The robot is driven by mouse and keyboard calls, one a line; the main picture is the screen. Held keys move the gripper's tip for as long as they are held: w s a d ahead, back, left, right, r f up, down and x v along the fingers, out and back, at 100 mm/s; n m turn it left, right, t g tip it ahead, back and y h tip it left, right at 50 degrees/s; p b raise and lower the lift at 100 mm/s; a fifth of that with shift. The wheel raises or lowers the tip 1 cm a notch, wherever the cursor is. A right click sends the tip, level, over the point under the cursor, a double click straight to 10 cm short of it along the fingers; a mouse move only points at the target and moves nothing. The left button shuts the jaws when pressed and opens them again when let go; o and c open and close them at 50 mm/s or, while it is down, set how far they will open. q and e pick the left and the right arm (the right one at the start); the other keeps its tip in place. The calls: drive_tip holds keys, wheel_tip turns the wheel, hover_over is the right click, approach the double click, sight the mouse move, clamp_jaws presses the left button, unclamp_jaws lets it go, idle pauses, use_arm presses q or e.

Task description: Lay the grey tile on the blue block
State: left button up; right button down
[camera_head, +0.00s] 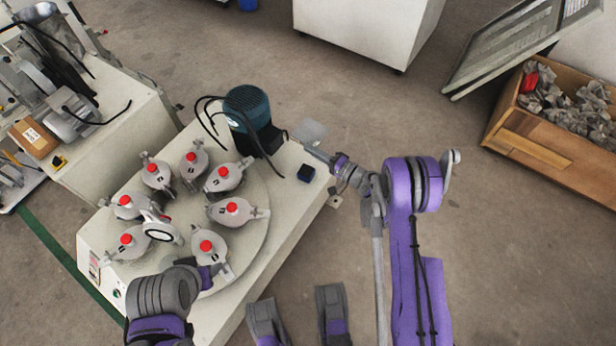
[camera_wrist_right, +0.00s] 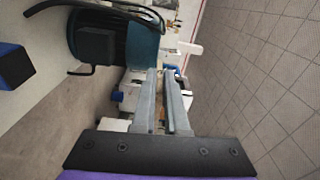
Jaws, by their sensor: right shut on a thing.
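The grey tile (camera_head: 311,131) is a thin flat square, up at the far right corner of the white machine table. My right gripper (camera_head: 322,154) is shut on its near edge. In the right wrist view the two fingers (camera_wrist_right: 164,105) are close together, and the tile is hard to make out between them. The small dark blue block (camera_head: 306,173) sits on the table's right edge, just below the tile and gripper in the head view. It also shows at the left of the right wrist view (camera_wrist_right: 13,66). My left gripper (camera_head: 214,277) is near the table's front; its fingers are unclear.
A round plate with several red-capped grey fixtures (camera_head: 232,208) fills the machine table (camera_head: 270,262). A teal motor (camera_head: 247,106) with black cables stands left of the tile. A wooden crate of scrap (camera_head: 545,150) is at the right. The floor between is clear.

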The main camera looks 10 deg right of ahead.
drive_tip(key=shift+n+g+y, duration=0.8)
drive_tip(key=f+b, duration=0.2)
drive_tip(key=f, duration=0.4)
drive_tip(key=f+b, duration=0.2)
drive_tip(key=f, duration=0.4)
drive_tip(key=a+f+b, duration=0.1)
drive_tip(key=f+b, duration=0.1)
drive_tip(key=f, duration=0.4)
drive_tip(key=shift+s+b, duration=0.2)
drive_tip(key=shift+b, duration=0.2)
use_arm(q)
drive_tip(key=s+x, duration=0.1)
drive_tip(key=x, duration=0.6)
drive_tip(key=shift+s+f, duration=0.2)
drive_tip(key=shift+f, duration=0.4)
use_arm(e)
drive_tip(key=shift+f, duration=1.5)
drive_tip(key=shift+s+f, duration=0.15)
drive_tip(key=shift+f, duration=0.3)
drive_tip(key=c, duration=0.9)
unclamp_jaws()
drive_tip(key=shift+o, duration=0.5)
